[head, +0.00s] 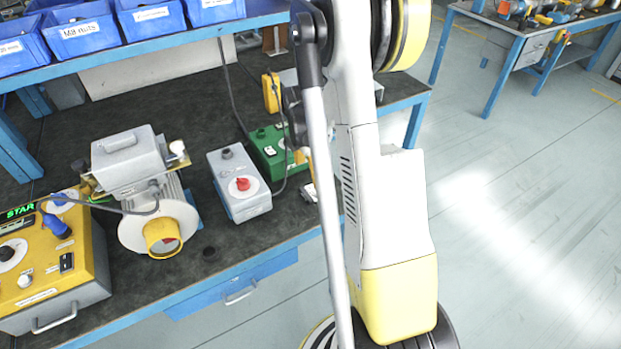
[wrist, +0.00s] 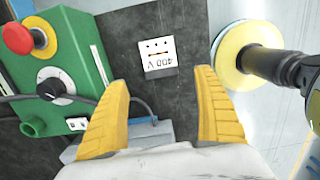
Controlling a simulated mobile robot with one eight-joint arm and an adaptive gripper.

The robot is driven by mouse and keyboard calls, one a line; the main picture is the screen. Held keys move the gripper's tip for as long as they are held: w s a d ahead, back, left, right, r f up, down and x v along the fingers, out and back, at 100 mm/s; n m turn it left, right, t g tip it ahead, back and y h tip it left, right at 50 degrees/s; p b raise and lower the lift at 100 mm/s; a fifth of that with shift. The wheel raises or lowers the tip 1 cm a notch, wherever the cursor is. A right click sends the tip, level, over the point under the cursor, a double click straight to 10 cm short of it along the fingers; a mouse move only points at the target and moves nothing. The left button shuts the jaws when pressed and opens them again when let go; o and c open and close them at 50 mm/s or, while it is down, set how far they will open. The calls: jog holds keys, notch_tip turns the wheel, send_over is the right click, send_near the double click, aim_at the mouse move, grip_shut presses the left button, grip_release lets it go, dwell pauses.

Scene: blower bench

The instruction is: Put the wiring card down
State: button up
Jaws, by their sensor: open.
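The wiring card is a small white card (wrist: 159,52) marked "400 V" with small dark symbols. In the wrist view it appears to lie flat on the dark bench top, beside the green box. My gripper (wrist: 160,78) is open, its two yellow fingers wide apart. The card shows just beyond and between the fingertips, and neither finger visibly touches it. The wrist view does not show clearly how high the fingers are above the bench. In the head view my arm hides most of the gripper and the card's surroundings.
A green control box (wrist: 62,70) with a red button stands close to the left finger; it also shows in the head view (head: 277,150). A grey box (head: 240,187) with a red knob, a motor (head: 150,205) and a yellow tester (head: 60,245) stand further left. Blue bins (head: 80,30) line the shelf.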

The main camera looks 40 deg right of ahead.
jog(key=s+a+r+m+t, duration=0.25)
jog(key=a+r+m, duration=0.35)
jog(key=a+r, duration=0.95)
jog(key=s+a+r+m+t+y, duration=0.1)
jog(key=s+a+r+m+t, duration=0.4)
jog(key=s+a+m, duration=0.4)
jog(key=a+r, duration=0.1)
jog(key=a, duration=0.2)
jog(key=shift+s+p, duration=0.3)
jog(key=shift+s, duration=0.05)
dwell(0.5)
